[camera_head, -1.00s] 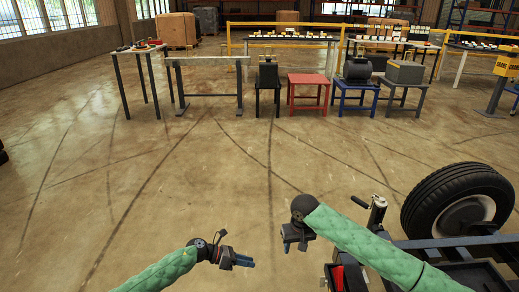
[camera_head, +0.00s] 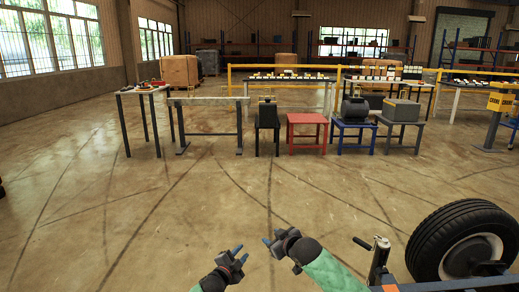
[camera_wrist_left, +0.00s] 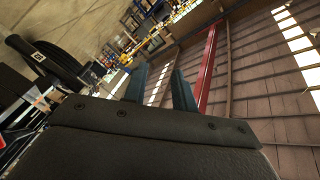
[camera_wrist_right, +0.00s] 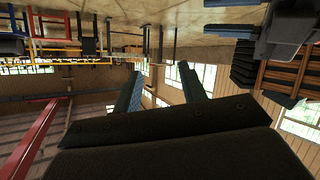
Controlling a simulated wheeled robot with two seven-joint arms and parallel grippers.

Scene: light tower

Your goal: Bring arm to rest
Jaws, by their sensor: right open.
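My left gripper (camera_head: 241,253) is low in the middle of the head view, pointing up and right, with nothing held. In the left wrist view its two blue fingers (camera_wrist_left: 160,70) stand apart with an empty gap. My right gripper (camera_head: 268,240) is just to the right of it in the head view, pointing left, close to the left one but with a visible gap. In the right wrist view its fingers (camera_wrist_right: 161,70) are also apart and empty. Both green-sleeved forearms are mostly cut off by the bottom edge.
A large black wheel (camera_head: 462,243) on a dark frame with a crank handle (camera_head: 378,250) stands close at the lower right. Open concrete floor (camera_head: 180,220) lies ahead. Farther off are a red table (camera_head: 307,119), a blue stand (camera_head: 355,125), other benches and a yellow rail (camera_head: 250,67).

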